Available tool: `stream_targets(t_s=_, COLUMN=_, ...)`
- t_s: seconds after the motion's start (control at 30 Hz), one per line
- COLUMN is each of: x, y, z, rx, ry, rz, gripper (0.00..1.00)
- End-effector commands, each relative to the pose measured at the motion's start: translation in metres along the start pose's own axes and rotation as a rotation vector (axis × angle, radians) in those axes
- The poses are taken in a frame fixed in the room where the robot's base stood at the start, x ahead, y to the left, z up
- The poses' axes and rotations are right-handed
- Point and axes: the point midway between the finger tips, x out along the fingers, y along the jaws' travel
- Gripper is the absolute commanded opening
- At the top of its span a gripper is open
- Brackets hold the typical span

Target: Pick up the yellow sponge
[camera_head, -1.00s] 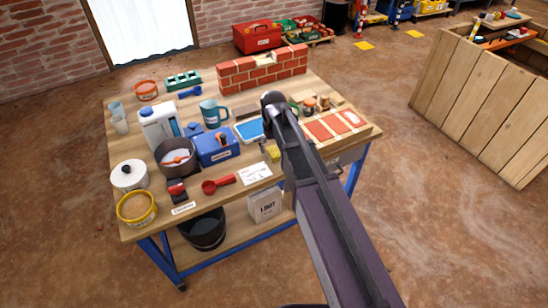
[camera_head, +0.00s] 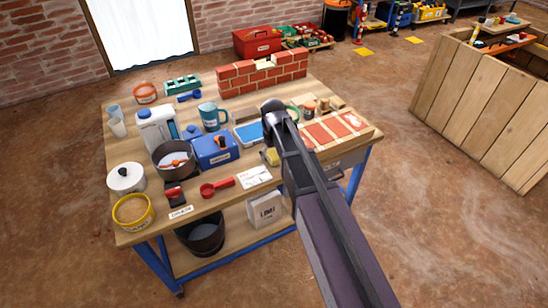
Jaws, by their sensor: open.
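The yellow sponge (camera_head: 272,156) is a small block on the workbench, near the front edge and right of the blue toolbox. My arm covers the area just right of it. My gripper (camera_head: 266,153) shows only as a small dark part beside the sponge at the arm's left edge; most of it is hidden behind my arm. It is open, and I cannot tell whether it touches the sponge.
The blue toolbox (camera_head: 215,149) stands left of the sponge, with a white card (camera_head: 254,177) and a red scoop (camera_head: 217,187) in front. A blue tray (camera_head: 249,133) lies behind. A brick wall (camera_head: 262,73) stands at the back.

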Motion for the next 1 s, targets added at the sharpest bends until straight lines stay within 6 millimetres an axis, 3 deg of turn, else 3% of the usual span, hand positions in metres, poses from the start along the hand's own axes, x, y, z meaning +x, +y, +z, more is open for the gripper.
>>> stream_targets(t_s=0.03, x=0.000, y=0.000, z=0.000, rx=0.000, ry=0.000, rz=0.000, gripper=1.00)
stream_targets(t_s=0.27, x=0.000, y=0.000, z=0.000, rx=0.000, ry=0.000, rz=0.000, gripper=0.32)
stream_targets(t_s=1.0, x=-0.011, y=0.000, z=0.000, rx=0.000, ry=0.000, rz=0.000, gripper=0.29)
